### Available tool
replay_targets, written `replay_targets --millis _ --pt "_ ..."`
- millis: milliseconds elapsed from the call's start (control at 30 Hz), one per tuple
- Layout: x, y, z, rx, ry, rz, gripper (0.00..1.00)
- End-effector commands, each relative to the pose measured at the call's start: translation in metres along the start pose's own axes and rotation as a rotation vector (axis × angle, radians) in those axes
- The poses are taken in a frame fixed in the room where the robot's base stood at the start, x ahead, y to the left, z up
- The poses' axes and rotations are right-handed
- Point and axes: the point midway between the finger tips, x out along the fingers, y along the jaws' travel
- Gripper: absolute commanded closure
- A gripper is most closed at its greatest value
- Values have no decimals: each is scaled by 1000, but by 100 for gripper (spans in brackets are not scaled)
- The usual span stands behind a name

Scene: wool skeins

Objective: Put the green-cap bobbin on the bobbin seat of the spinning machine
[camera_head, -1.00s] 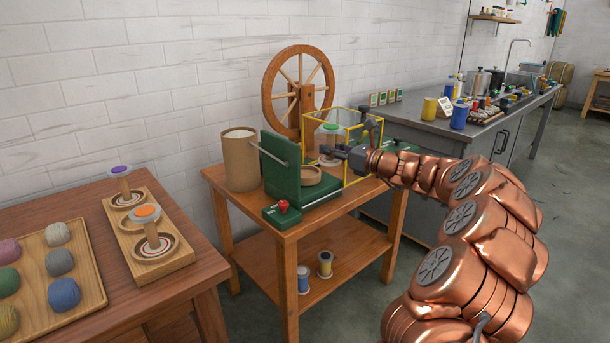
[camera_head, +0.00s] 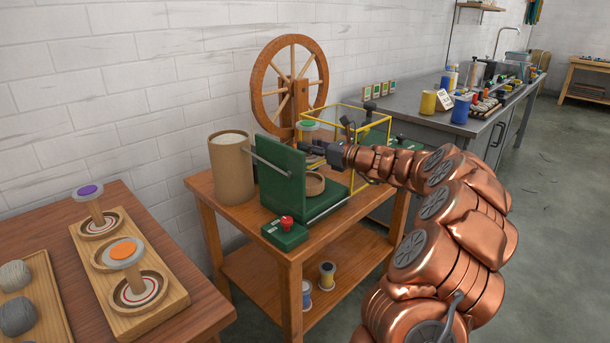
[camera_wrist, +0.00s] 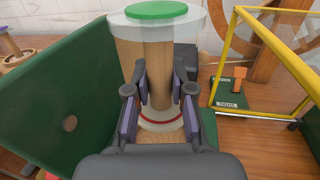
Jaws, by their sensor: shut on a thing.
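My gripper (camera_wrist: 159,92) is shut on the green-cap bobbin (camera_wrist: 128,60), around its wooden core. The bobbin looks upright, its green cap on a clear top disc above the fingers. A pale disc with a red ring shows below it. In the head view the green cap (camera_head: 307,124) is beside the upright green plate of the spinning machine (camera_head: 282,172). The wooden round bobbin seat (camera_head: 314,187) lies below the gripper at the plate's foot. The bobbin's lower end is hidden there, so I cannot tell whether it touches the seat.
A yellow frame (camera_head: 388,135) stands close on the right. A metal rod crosses the plate near a cardboard drum (camera_head: 231,172). A red knob (camera_head: 287,222) is in front. Purple-cap (camera_head: 91,192) and orange-cap (camera_head: 123,252) bobbins stand in a wooden rack on the left table.

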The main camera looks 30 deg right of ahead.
Motion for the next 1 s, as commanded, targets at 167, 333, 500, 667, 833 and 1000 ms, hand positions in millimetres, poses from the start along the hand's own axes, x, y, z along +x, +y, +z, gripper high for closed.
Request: replay_targets --millis 167,333,500,667,833,1000 --pt "2 2 -24 3 0 4 100" --pt "1 1 -37 3 0 3 100" --pt "1 0 -64 2 1 1 100" --pt "0 -1 -77 1 0 -2 100" --pt "0 -1 -77 0 -1 -2 100" --pt "0 0 -77 0 -1 -1 100"
